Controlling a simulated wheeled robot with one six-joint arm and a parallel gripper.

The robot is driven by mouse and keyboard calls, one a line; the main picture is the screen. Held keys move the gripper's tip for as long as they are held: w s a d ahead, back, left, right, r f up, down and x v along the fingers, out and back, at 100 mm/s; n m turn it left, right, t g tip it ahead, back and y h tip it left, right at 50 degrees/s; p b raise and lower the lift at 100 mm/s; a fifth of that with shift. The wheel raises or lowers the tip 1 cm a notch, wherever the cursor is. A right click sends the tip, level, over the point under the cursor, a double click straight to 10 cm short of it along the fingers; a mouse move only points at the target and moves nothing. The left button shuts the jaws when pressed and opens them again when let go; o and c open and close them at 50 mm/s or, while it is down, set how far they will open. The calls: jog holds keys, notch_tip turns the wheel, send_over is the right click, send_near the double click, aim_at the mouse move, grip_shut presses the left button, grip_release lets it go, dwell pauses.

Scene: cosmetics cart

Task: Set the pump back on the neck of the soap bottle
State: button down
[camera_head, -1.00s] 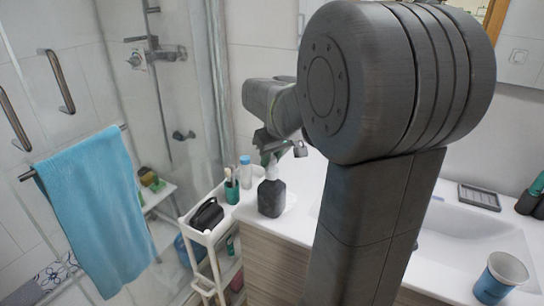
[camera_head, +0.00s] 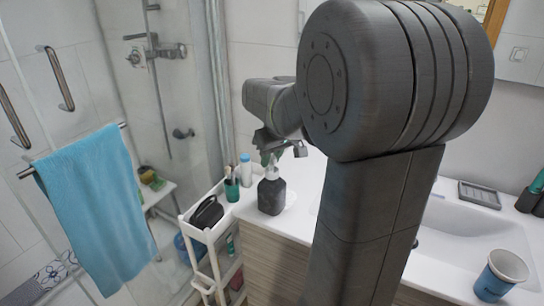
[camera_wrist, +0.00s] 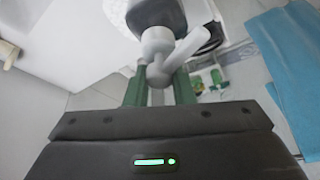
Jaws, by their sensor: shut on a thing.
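The soap bottle (camera_head: 271,197) is dark grey and stands upright on the white counter near its left end. The pale pump (camera_head: 271,172) is upright right above the bottle's shoulder. In the wrist view the pump (camera_wrist: 158,42) has its spout pointing up and right, and the dark bottle (camera_wrist: 157,13) lies directly behind its collar. My gripper (camera_wrist: 160,80) is shut on the pump's head, between its green fingers. In the head view my gripper (camera_head: 268,157) is above the bottle. I cannot tell whether the collar touches the neck or is seated.
A green cup with brushes (camera_head: 232,188) and a white-blue bottle (camera_head: 246,171) stand close left of the soap bottle. A white cart (camera_head: 203,236) holds a black item (camera_head: 206,213). A blue cup (camera_head: 501,276) is far right, beside the basin.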

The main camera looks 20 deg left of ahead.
jog(key=c, duration=1.2)
grip_release()
jog(key=shift+o, duration=0.2)
jog(key=shift+r, duration=0.1)
jog(key=v, duration=1.3)
jog(key=shift+d+r, duration=0.25)
jog(key=shift+r, duration=0.05)
jog(key=shift+f, duration=0.1)
jog(key=x, duration=1.3)
jog(key=shift+a+f, duration=0.25)
jog(key=shift+f, duration=0.05)
jog(key=shift+r, duration=0.3)
